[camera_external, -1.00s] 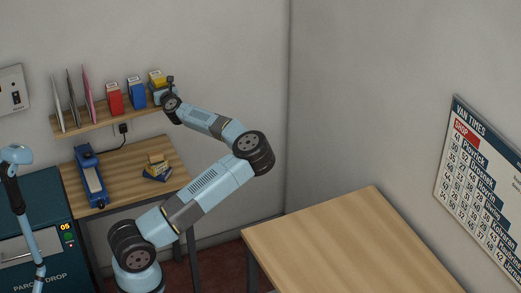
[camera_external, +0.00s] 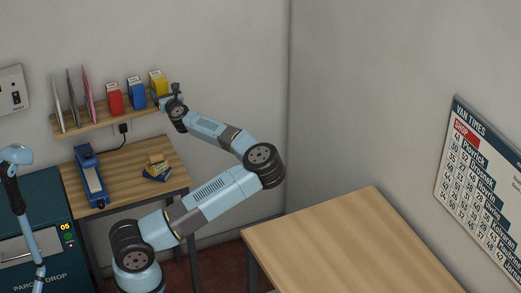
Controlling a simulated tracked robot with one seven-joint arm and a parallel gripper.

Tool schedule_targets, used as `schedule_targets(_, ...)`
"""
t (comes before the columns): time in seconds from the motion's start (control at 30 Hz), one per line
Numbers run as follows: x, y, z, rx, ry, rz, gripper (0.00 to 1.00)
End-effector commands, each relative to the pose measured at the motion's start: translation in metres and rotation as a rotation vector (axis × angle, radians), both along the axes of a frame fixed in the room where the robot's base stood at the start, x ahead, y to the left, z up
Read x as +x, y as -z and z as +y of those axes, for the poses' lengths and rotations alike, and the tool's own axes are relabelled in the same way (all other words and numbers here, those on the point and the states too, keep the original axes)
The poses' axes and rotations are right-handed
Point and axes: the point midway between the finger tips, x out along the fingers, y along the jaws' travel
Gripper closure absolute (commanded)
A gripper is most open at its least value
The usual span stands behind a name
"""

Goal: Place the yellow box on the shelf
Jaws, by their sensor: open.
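The yellow box (camera_external: 158,84) stands upright on the right end of the wooden wall shelf (camera_external: 80,124), to the right of a blue box (camera_external: 137,94) and a red box (camera_external: 114,98). My gripper (camera_external: 161,99) is at the shelf's right end, just in front of and below the yellow box. It is open, and its fingers are small and partly hidden by my wrist. The lower part of the yellow box is partly hidden. I cannot tell whether a finger still touches it.
Several thin upright panels (camera_external: 72,99) stand on the shelf's left part.

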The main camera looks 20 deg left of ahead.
Motion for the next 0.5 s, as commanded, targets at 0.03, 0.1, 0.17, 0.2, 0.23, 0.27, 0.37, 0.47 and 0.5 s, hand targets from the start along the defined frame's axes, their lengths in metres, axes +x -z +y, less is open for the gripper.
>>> schedule_targets(0.03,-0.006,0.000,-0.008,0.001,0.002,0.000,0.15)
schedule_targets(0.1,-0.014,0.000,-0.016,-0.001,0.001,-0.001,0.15)
schedule_targets(0.17,-0.020,0.000,-0.022,0.000,0.001,0.000,0.15)
schedule_targets(0.2,-0.024,0.000,-0.026,0.000,0.000,0.000,0.15)
schedule_targets(0.23,-0.027,0.000,-0.029,0.001,0.001,-0.001,0.15)
schedule_targets(0.27,-0.029,0.000,-0.031,0.000,0.001,-0.001,0.15)
schedule_targets(0.37,-0.035,0.000,-0.038,0.000,0.000,0.000,0.15)
schedule_targets(0.47,-0.039,0.000,-0.041,-0.001,-0.001,-0.001,0.15)
schedule_targets(0.5,-0.039,0.000,-0.042,-0.001,-0.001,-0.001,0.15)
